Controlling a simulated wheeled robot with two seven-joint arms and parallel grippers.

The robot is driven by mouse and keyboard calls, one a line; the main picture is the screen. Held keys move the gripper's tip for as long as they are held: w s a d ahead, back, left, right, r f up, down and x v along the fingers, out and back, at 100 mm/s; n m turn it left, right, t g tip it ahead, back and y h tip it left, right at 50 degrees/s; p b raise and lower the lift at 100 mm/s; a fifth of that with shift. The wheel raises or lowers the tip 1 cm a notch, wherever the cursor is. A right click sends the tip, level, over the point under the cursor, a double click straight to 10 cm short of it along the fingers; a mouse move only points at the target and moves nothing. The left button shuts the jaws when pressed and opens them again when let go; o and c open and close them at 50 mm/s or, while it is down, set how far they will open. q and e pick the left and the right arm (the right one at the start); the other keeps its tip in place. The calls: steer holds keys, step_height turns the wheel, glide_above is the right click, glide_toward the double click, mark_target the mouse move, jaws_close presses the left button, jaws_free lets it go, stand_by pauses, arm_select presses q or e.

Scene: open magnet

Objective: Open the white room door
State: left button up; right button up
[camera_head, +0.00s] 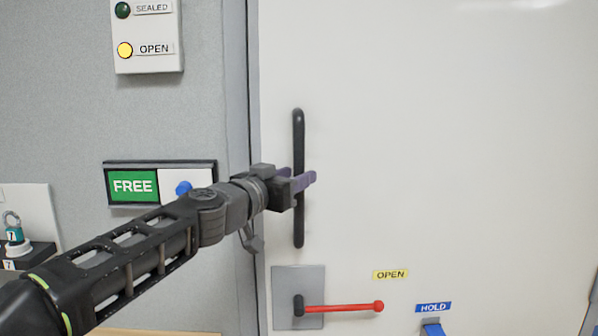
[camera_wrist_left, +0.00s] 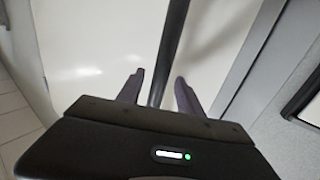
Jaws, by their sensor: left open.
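The white room door (camera_head: 450,150) fills the right of the head view and looks shut against its grey frame. A long black vertical bar handle (camera_head: 298,130) is fixed near its left edge. My left gripper (camera_head: 305,181) is at the middle of this handle. In the left wrist view the gripper's two fingers (camera_wrist_left: 160,90) are apart, with the black bar (camera_wrist_left: 172,45) running between them. The fingers are not closed on it. Below the handle, a red lever (camera_head: 343,308) on a grey plate points right, under the yellow OPEN label (camera_head: 390,274). My right gripper is out of view.
A blue HOLD label (camera_head: 433,307) and blue piece (camera_head: 433,328) sit low on the door. On the grey wall at left are a SEALED/OPEN panel (camera_head: 148,65) with its yellow lamp lit, and a green FREE sign (camera_head: 133,186).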

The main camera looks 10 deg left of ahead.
arm_select(q)
steer(key=shift+x, duration=1)
steer(key=shift+c, duration=0.3)
jaws_close()
stand_by(0.4)
